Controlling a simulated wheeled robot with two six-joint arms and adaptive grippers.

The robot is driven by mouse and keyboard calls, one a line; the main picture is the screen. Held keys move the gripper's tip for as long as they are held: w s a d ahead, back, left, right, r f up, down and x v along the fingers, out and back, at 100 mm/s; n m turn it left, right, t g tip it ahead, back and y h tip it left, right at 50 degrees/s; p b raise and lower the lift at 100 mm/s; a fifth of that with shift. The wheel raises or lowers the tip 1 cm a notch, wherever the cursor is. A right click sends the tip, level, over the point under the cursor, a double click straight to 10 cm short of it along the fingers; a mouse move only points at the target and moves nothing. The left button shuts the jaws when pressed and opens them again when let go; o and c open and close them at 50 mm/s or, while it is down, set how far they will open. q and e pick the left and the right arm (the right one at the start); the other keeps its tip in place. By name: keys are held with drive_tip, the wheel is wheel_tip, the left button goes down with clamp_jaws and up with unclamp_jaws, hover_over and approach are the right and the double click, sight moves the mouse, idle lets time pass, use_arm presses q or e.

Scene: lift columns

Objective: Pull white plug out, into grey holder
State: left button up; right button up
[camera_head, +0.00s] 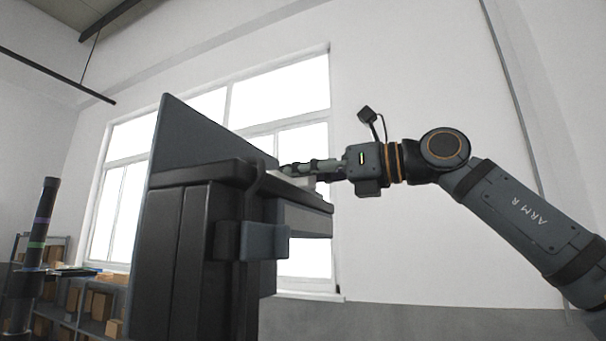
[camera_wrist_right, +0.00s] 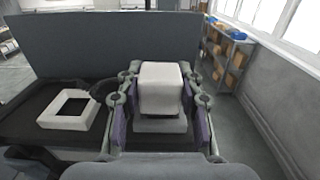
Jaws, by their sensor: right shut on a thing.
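The white plug (camera_wrist_right: 162,88) is a pale block between the two fingers of my right gripper (camera_wrist_right: 150,104), which is shut on it. Directly below the plug, a light grey base (camera_wrist_right: 160,125) shows; I cannot tell whether the plug touches it. A white square frame with a dark opening (camera_wrist_right: 48,119) lies on the dark top to the left. In the head view, my right gripper (camera_head: 308,167) reaches in from the right over the top of the dark stand; the plug is mostly hidden there. My left gripper is not in view.
A dark stand (camera_head: 180,240) with an upright back panel (camera_head: 190,135) fills the middle of the head view. A grey bracket (camera_head: 262,241) juts from its side. Shelves with boxes (camera_head: 95,300) stand behind at the left, near a dark banded pole (camera_head: 45,210).

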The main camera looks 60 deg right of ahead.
drive_tip(key=shift+w+d, duration=0.1)
drive_tip(key=o, duration=1.3)
drive_tip(key=shift+c, duration=0.2)
drive_tip(key=shift+o, duration=0.9)
drive_tip(key=shift+r+p, duration=3.5)
drive_tip(key=shift+p, duration=0.05)
